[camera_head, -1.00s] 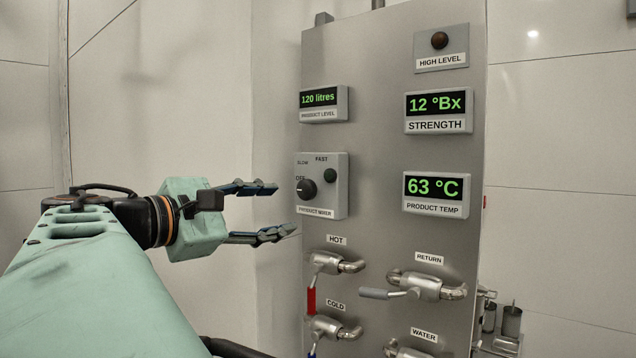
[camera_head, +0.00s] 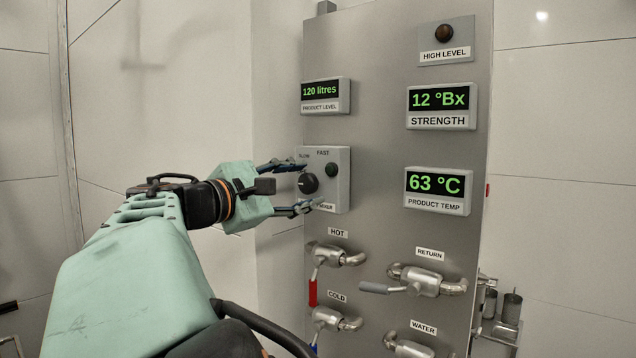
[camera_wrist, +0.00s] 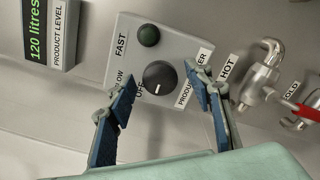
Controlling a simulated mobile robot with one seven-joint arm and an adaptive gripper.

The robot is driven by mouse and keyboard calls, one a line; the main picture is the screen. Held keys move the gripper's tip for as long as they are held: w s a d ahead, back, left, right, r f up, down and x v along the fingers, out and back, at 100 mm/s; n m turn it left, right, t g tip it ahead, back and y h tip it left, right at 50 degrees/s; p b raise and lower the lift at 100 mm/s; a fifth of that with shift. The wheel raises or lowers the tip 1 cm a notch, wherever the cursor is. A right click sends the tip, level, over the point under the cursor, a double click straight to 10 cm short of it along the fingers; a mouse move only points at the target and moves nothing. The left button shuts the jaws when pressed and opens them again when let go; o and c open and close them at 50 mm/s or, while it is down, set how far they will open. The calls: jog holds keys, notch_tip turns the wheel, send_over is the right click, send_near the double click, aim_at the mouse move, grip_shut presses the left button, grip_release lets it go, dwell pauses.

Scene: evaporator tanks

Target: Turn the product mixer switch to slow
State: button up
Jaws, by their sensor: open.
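The product mixer switch (camera_head: 308,183) is a round black knob on a grey box (camera_head: 340,194) with a dark green lamp (camera_head: 331,169). SLOW, FAST and OFF labels surround the knob, partly hidden by a finger. In the wrist view the knob (camera_wrist: 159,76) carries a white pointer line that points near the OFF label. My gripper (camera_head: 311,186) is open and empty in front of the box, one finger above the knob and one below. In the wrist view my gripper (camera_wrist: 160,95) has its fingers on either side of the knob, and neither visibly grips it.
The product level display (camera_head: 326,97) is just above the box. Below are the HOT valve with a red handle (camera_head: 313,292) and the return valve (camera_head: 415,281). Strength (camera_head: 440,106) and product temp (camera_head: 437,191) displays are to the right. Bare wall lies to the left.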

jog(key=shift+c, duration=0.3)
jog(key=c, duration=1.1)
